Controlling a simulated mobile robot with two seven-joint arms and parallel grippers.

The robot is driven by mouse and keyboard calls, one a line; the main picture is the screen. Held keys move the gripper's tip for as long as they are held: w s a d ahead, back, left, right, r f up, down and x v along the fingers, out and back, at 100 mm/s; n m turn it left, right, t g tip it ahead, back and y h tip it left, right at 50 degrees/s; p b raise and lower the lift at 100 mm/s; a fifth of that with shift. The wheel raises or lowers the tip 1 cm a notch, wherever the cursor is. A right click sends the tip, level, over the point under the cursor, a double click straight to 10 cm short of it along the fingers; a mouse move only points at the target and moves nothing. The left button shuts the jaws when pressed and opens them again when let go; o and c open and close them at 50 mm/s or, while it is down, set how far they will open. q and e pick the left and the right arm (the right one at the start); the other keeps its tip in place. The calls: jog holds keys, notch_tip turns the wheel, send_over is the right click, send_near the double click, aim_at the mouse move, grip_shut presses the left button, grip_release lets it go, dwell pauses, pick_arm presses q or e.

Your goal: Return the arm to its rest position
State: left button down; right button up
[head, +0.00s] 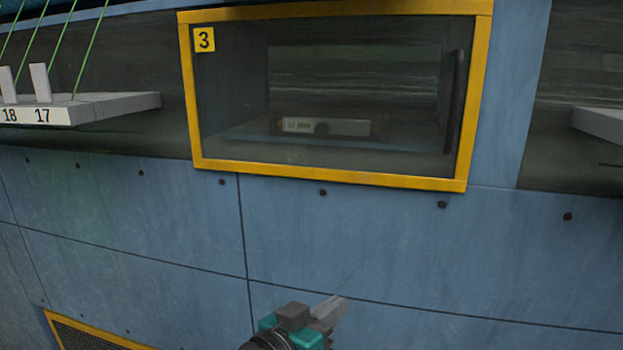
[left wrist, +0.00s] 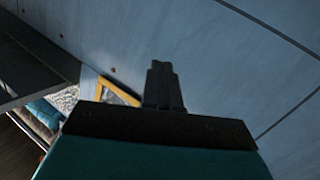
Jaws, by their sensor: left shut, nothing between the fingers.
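My left gripper (head: 329,309) shows at the bottom middle of the head view, in front of the blue panelled wall (head: 400,245). Its fingers are together and nothing is between them. In the left wrist view the gripper (left wrist: 160,68) points up toward the blue wall, with its fingers side by side. The teal part of my left wrist fills the bottom of that view. My right gripper is in neither view.
A yellow-framed window (head: 330,177) marked 3 is above the gripper, with a dark handle (head: 455,100) at its right side. A labelled drawer-like box (head: 325,127) is behind the glass. A white shelf (head: 100,106) numbered 17 and 18 stands at left. A yellow-edged grille (head: 85,335) is low left.

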pick_arm(q)
jog(key=s+a+f+n+y, duration=0.1)
jog(key=s+a+f+y, duration=0.2)
jog(key=s+a+f, duration=0.2)
jog(key=s+a+f+n+g+y, duration=0.1)
jog(key=s+a+f+y, duration=0.2)
jog(key=s+a+f, duration=0.3)
jog(key=s+a+f+n+y, duration=0.1)
jog(key=s+a+f+y, duration=0.2)
jog(key=s+a+f, duration=0.3)
jog(key=a+f, duration=0.4)
jog(key=f, duration=0.4)
jog(key=shift+s+f+g, duration=0.2)
jog(key=shift+f+g, duration=0.15)
jog(key=shift+g, duration=0.05)
